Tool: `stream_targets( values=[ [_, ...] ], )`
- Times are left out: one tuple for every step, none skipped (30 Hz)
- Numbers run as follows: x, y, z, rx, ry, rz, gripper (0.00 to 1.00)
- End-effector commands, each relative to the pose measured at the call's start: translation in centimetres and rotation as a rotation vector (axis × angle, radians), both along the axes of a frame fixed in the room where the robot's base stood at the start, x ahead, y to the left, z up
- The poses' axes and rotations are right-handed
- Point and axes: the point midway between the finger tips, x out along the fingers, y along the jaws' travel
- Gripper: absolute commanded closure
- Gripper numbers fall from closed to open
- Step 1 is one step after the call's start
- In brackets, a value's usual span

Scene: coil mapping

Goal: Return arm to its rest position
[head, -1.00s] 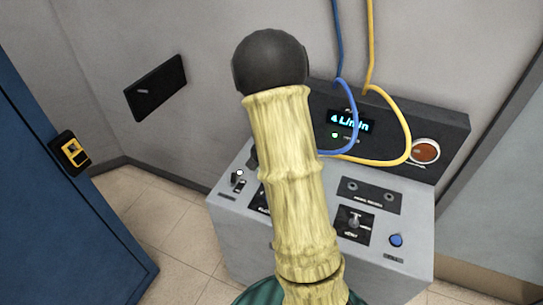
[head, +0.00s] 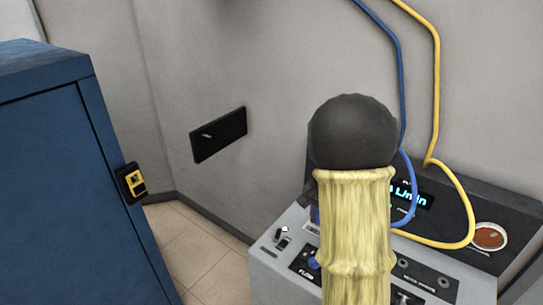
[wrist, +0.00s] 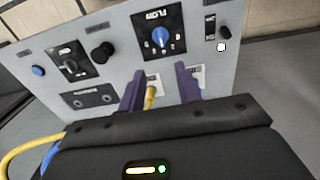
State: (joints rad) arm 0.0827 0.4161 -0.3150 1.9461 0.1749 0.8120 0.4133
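My arm stands in the middle of the head view, a pale yellow link topped by a dark rounded joint. My gripper is hidden there. In the wrist view my gripper (wrist: 160,80) shows two purple fingers, apart. A short piece of yellow hose (wrist: 150,97) shows in the gap between them; the fingers do not appear closed on it. The grey control console (wrist: 118,60) lies beyond the fingertips, with its flow knob (wrist: 161,37) just past them. In the head view the console (head: 268,262) is at lower right, partly covered by my arm.
A blue hose (head: 402,80) and a yellow hose (head: 436,90) hang down the wall and loop to the console beside my arm. A blue cabinet (head: 70,180) with a yellow-black latch stands at left. A black wall plate (head: 218,134) and bare floor (head: 205,250) lie between.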

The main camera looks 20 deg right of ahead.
Motion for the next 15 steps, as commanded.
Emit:
stream_targets(
  values=[
    [0.0, 0.1, 0.0, 0.0, 0.0, 0.002, 0.66],
    [-0.1, 0.1, 0.0, 0.0, -0.001, 0.006, 0.66],
    [-0.2, 0.4, 0.0, 0.0, -0.004, 0.018, 0.66],
    [-0.4, 0.7, 0.1, 0.001, -0.007, 0.032, 0.66],
    [-0.6, 1.1, 0.1, 0.0, -0.012, 0.051, 0.66],
    [-1.0, 1.7, 0.2, 0.0, -0.02, 0.085, 0.66],
    [-1.4, 2.3, 0.2, -0.001, -0.029, 0.118, 0.66],
    [-1.9, 3.1, 0.3, -0.002, -0.039, 0.154, 0.66],
    [-2.6, 4.1, 0.4, -0.007, -0.054, 0.212, 0.66],
    [-3.2, 5.0, 0.5, -0.01, -0.066, 0.263, 0.66],
    [-3.9, 5.9, 0.5, -0.014, -0.078, 0.315, 0.66],
    [-4.9, 7.2, 0.6, -0.022, -0.097, 0.39, 0.66],
    [-5.7, 8.1, 0.6, -0.029, -0.111, 0.446, 0.66],
    [-6.5, 8.9, 0.6, -0.035, -0.125, 0.501, 0.66],
    [-7.5, 10.0, 0.6, -0.046, -0.145, 0.578, 0.66]
  ],
)
